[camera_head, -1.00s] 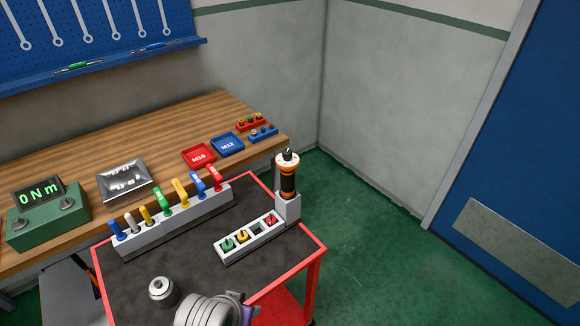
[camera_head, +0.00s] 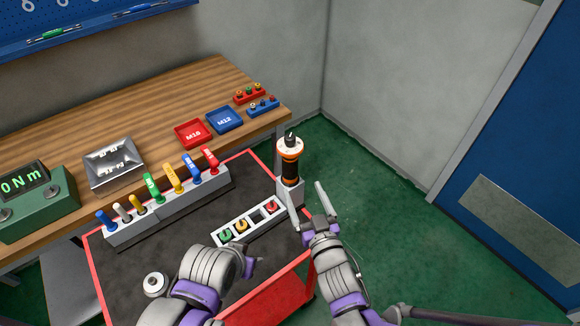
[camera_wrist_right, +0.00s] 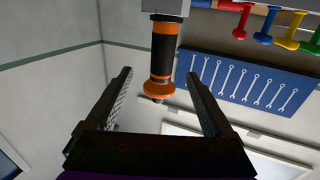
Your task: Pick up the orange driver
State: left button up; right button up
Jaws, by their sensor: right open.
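The orange driver (camera_head: 289,168) has a black middle, orange bands and a pale collar on top. It stands upright in a grey holder (camera_head: 288,193) at the cart's back right corner. My right gripper (camera_head: 306,192) is open and empty, in front of the driver and a little to its right, with fingers pointing toward it. In the right wrist view the driver (camera_wrist_right: 163,52) appears upside down, in line with the gap between the open fingers (camera_wrist_right: 159,76). I see no finger closed on it. My left arm shows low in the head view, but its gripper fingers do not.
A grey socket tray (camera_head: 247,222) sits left of the holder on the red-edged cart (camera_head: 172,243). A rack of coloured handles (camera_head: 165,205) stands behind it. A round metal part (camera_head: 155,284) is at front left. The wooden bench (camera_head: 150,120) lies behind. Floor at right is clear.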

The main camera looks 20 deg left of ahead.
aim_at(292, 168)
jog(key=p+x, duration=0.1)
jog(key=x, duration=0.4)
jog(key=shift+w+a+r, duration=0.15)
jog(key=shift+a, duration=0.15)
jog(key=x, duration=0.1)
jog(key=p+x, duration=0.1)
jog(key=x, duration=0.1)
jog(key=r+x, duration=0.1)
jog(key=x, duration=0.1)
jog(key=shift+w+a+f, duration=0.1)
jog(key=shift+w, duration=0.05)
pick_arm(q)
jog(key=r, duration=0.1)
jog(key=w+r, duration=0.1)
jog(key=r, duration=0.1)
jog(key=shift+w+r, duration=0.1)
jog(key=shift+r, duration=0.1)
pick_arm(e)
jog(key=shift+c, duration=0.8)
grip_shut()
